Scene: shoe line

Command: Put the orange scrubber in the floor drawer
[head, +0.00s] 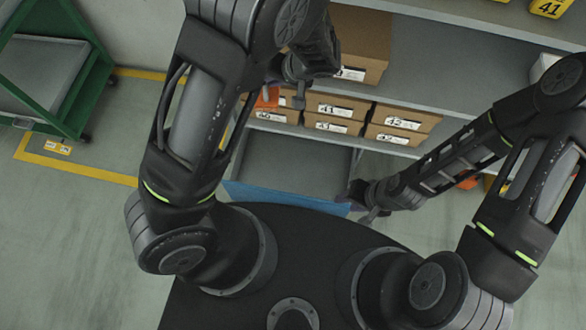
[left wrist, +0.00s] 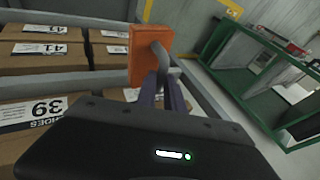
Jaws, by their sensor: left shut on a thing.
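The orange scrubber (left wrist: 148,52) is an orange block with a grey handle in the left wrist view. My left gripper (left wrist: 165,92) is shut on it, by the handle. In the head view the scrubber (head: 267,99) shows partly behind my left gripper (head: 298,92), in front of the shelf boxes. The floor drawer (head: 285,196) has a blue front and a grey interior. It is pulled out below the shelf, and its visible inside looks empty. My right gripper (head: 366,208) is near the drawer's right front corner, too small and dark to read its jaws.
Cardboard shoe boxes (head: 333,107) stand on the shelf above the drawer, with a larger box (head: 362,45) higher up. A green cart (head: 85,95) stands at the left behind yellow floor lines. Grey shelf rails pass close to the scrubber in the left wrist view.

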